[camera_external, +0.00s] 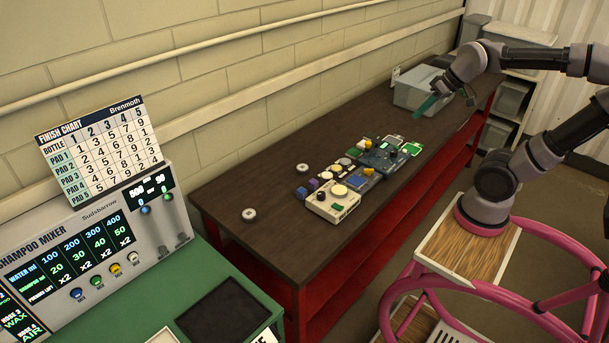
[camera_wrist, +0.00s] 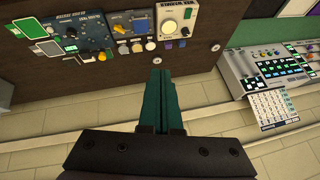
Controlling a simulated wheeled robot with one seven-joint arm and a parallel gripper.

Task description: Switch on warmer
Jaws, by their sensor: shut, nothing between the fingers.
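A cream box with a large round dial (camera_external: 333,203) sits on the dark bench. It looks like the warmer; its lettering is hard to read. My gripper (camera_external: 418,112) hangs over the far part of the bench, beyond the cream box and near the grey bin. In the wrist view its teal fingers (camera_wrist: 163,75) lie together, empty, pointing toward the row of devices. The warmer's switch state cannot be made out.
A dark blue control box (camera_external: 382,156) and a smaller grey unit (camera_wrist: 128,22) stand in a row with the cream box. Small white round pieces (camera_external: 249,214) lie along the wall side. A grey bin (camera_external: 413,92) stands farther back. A shampoo mixer panel (camera_external: 150,245) stands at left.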

